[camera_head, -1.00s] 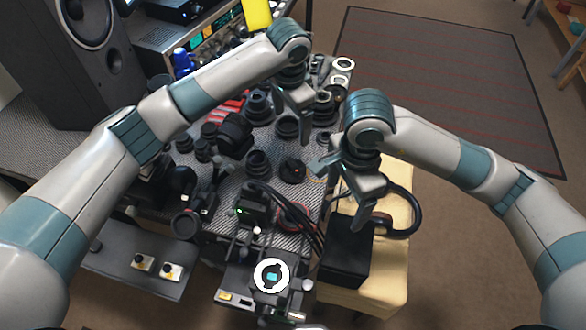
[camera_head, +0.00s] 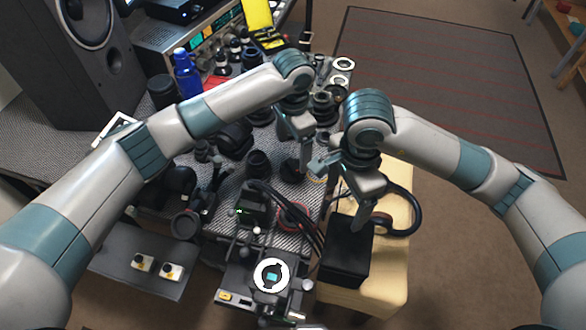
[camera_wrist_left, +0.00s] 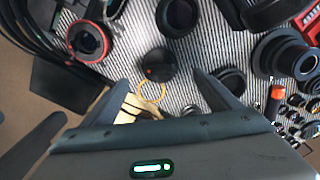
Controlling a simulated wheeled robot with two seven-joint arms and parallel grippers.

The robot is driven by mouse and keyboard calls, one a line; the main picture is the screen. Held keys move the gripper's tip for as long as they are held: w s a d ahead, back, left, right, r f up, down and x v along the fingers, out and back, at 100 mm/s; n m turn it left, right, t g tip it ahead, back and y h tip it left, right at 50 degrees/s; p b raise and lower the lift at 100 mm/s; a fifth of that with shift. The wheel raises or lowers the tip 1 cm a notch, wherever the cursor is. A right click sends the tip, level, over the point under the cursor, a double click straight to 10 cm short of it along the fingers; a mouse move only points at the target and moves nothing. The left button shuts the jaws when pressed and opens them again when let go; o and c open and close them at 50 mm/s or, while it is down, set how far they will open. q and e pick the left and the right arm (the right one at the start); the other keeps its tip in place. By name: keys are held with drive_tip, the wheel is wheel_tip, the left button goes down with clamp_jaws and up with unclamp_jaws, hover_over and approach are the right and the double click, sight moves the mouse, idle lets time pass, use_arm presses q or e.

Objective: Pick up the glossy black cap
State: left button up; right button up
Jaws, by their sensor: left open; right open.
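A round black cap (camera_head: 291,169) with a small red mark lies on the grey patterned table top, partly hidden by my left gripper in the head view. In the left wrist view the cap (camera_wrist_left: 157,64) lies just beyond and between the fingertips. My left gripper (camera_head: 304,172) is open, with nothing between its fingers. Its spread fingers (camera_wrist_left: 159,82) also show in the wrist view. My right gripper (camera_head: 341,195) is open and empty, over the right edge of the table near the black box.
A red-rimmed ring (camera_wrist_left: 88,41) and dark cables lie near the cap. Several black lens parts, including a lens barrel (camera_wrist_left: 290,55), crowd the table. A black box (camera_head: 347,250) and headphones (camera_head: 405,215) rest on a yellowish surface at right.

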sight(293, 164)
use_arm(q)
drive_tip(key=shift+f, duration=1.25)
drive_tip(key=shift+f, duration=2.6)
drive_tip(key=c, duration=1.1)
